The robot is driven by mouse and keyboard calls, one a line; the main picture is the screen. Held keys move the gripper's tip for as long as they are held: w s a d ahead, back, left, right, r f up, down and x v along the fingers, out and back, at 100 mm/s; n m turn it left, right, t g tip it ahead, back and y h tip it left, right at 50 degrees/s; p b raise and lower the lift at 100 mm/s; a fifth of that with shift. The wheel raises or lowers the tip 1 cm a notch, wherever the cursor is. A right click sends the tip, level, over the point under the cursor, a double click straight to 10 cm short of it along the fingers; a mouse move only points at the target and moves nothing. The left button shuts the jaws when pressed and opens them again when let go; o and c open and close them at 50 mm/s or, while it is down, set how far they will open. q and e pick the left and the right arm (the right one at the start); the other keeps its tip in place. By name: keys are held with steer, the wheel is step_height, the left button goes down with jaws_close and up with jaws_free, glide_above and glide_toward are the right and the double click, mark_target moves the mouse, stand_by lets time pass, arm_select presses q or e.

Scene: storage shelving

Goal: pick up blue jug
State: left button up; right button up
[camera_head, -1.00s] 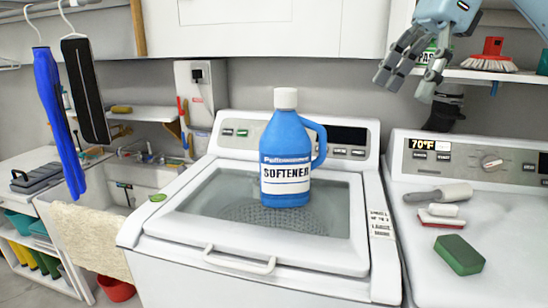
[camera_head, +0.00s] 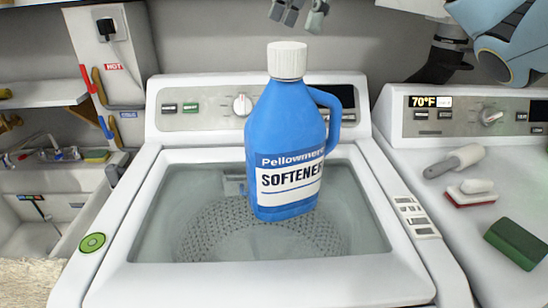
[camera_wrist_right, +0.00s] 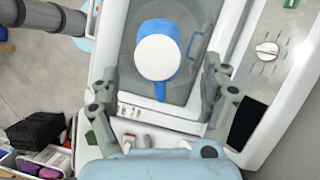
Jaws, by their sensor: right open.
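The blue jug (camera_head: 287,135) is a softener bottle with a white cap, a right-side handle and a white label. It stands upright on the glass lid of the washing machine (camera_head: 120,225). In the right wrist view the jug (camera_wrist_right: 161,88) shows from above, its white cap facing the camera. My right gripper (camera_head: 297,14) is cut off by the top edge of the head view, above the jug. It is open and empty. In the wrist view its fingers lie left and right of the jug, apart from it. My left gripper is not in view.
A second machine (camera_head: 400,165) at right carries a grey-handled tool (camera_head: 455,161), a small brush (camera_head: 470,193) and a green sponge (camera_head: 517,243). A sink (camera_head: 40,220) lies at left. The lid around the jug is clear.

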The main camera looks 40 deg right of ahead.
mark_target(289, 44)
steer(key=x, duration=0.1)
steer(key=b+x, duration=0.1)
steer(key=x, duration=0.1)
steer(key=shift+s+a+f, duration=0.1)
steer(key=shift+s+f, duration=0.05)
steer(key=shift+a+f, duration=0.15)
steer(key=shift+f, duration=0.2)
steer(key=shift+a+f+b, duration=0.1)
steer(key=shift+f+b, duration=0.2)
steer(key=shift+f, duration=0.2)
steer(key=b+x, duration=0.1)
steer(key=x, duration=0.2)
steer(key=shift+f, duration=0.35)
steer(key=shift+a+f, duration=0.2)
steer(key=shift+f, duration=0.05)
steer(key=c, duration=0.4)
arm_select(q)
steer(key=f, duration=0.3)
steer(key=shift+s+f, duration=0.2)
arm_select(e)
jaws_close()
